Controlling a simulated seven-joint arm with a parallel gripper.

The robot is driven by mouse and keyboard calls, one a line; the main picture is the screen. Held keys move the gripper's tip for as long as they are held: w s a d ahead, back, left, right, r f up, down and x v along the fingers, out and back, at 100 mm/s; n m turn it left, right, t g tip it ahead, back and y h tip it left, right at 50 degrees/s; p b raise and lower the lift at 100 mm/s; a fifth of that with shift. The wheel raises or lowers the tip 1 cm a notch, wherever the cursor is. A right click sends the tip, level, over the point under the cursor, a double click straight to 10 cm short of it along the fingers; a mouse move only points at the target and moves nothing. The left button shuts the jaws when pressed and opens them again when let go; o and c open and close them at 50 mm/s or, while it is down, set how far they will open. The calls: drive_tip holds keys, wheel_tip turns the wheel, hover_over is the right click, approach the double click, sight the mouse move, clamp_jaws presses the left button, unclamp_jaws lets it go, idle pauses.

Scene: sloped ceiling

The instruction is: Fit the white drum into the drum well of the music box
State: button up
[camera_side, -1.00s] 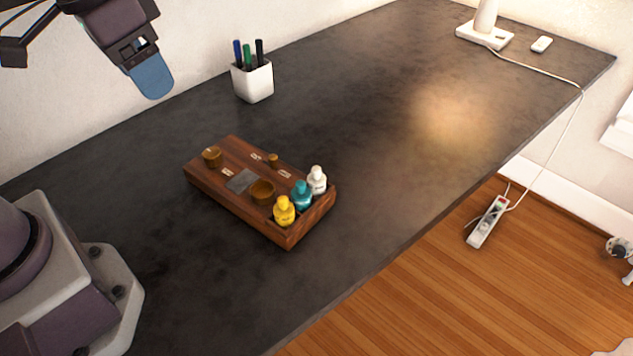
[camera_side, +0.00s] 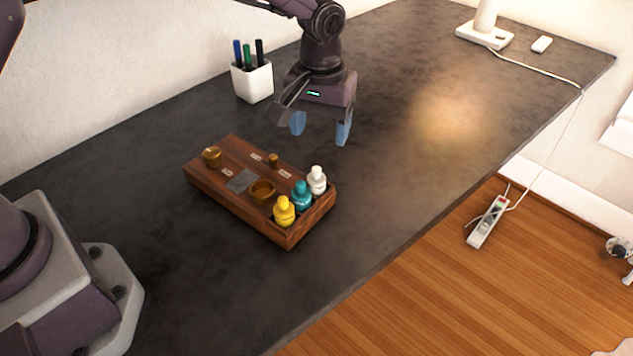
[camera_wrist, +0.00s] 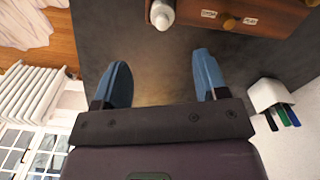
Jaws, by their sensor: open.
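The white drum (camera_side: 317,181) looks like a small bottle with a narrower top. It stands upright in the right end of the wooden music box (camera_side: 222,190), beside a teal one and a yellow one. My gripper (camera_side: 320,128) is open and empty, blue fingers down, above the table behind the white drum. In the wrist view, the white drum (camera_wrist: 162,14) is at the top edge, beyond the open fingers (camera_wrist: 162,72).
The teal drum (camera_side: 301,194) stands close against the white one, with the yellow drum (camera_side: 284,211) beyond it. A small brass knob (camera_side: 273,160) rises from the box top. A white pen cup (camera_side: 252,80) stands behind. The dark table (camera_side: 400,170) is clear to the right.

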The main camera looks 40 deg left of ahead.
sight(317, 168)
wheel_tip(317, 168, down, 6)
drive_tip(key=shift+f, duration=0.1)
drive_tip(key=f, duration=0.5)
drive_tip(key=shift+s+a, duration=0.1)
drive_tip(key=shift+s, duration=0.15)
drive_tip(key=c, duration=1)
